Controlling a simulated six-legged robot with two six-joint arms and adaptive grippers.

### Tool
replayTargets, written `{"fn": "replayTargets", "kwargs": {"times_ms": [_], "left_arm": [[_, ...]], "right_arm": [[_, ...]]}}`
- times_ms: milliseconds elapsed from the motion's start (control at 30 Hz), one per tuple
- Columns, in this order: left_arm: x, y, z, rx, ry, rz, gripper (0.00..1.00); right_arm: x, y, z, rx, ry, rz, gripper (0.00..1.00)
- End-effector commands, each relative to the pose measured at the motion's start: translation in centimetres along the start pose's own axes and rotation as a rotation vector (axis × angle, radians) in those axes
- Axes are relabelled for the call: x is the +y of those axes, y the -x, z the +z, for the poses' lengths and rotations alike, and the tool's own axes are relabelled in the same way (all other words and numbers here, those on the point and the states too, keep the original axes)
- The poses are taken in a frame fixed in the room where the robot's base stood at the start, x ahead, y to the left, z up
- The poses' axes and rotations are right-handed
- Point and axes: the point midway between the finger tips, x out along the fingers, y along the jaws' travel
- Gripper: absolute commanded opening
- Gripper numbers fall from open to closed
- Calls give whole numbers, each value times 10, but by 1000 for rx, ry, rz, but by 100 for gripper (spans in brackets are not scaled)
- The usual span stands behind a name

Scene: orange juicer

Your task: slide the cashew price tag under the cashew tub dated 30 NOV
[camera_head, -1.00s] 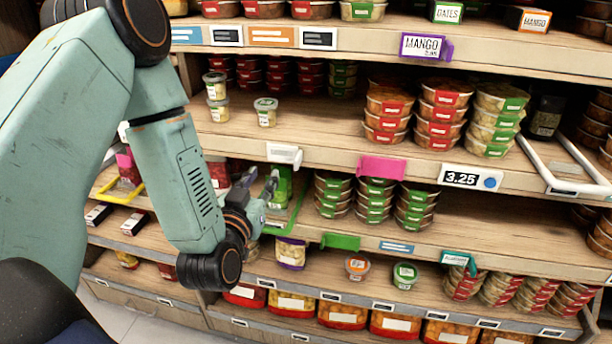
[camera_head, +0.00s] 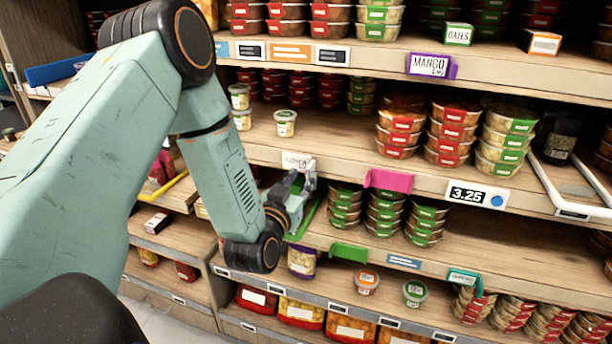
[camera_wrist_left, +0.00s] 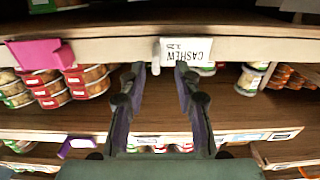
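The white cashew price tag (camera_head: 297,161) is on the front edge of the middle shelf. In the left wrist view the tag (camera_wrist_left: 186,51) shows upside down, reading CASHEW. My left gripper (camera_head: 302,182) is just in front of and below it in the head view. In the left wrist view its two fingers (camera_wrist_left: 160,72) are apart with nothing between them, and the tag lies by the right fingertip. Small pale tubs with green-marked lids stand behind: two stacked (camera_head: 240,108) and one alone (camera_head: 285,123). Their dates are too small to read. My right gripper is not in view.
A pink tag (camera_head: 388,181) and a 3.25 tag (camera_head: 476,195) sit along the same shelf edge. Stacked bowls (camera_head: 399,130) stand to the right. Bare shelf lies around the lone tub. A green tag (camera_head: 349,252) hangs on the shelf edge below.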

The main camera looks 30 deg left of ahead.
Motion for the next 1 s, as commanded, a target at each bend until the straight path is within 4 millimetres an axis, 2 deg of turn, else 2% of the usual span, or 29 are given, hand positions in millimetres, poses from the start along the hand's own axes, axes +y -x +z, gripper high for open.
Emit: {"fn": "replayTargets", "kwargs": {"times_ms": [200,567,933,1000], "left_arm": [[2,-22,0,1,-1,1,32],[4,-25,0,-1,0,1,32],[5,-25,0,-1,-1,2,1],[5,-25,0,-1,-1,2,0]], "right_arm": [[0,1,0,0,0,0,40],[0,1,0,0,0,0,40],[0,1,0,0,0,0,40],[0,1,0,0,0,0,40]]}}
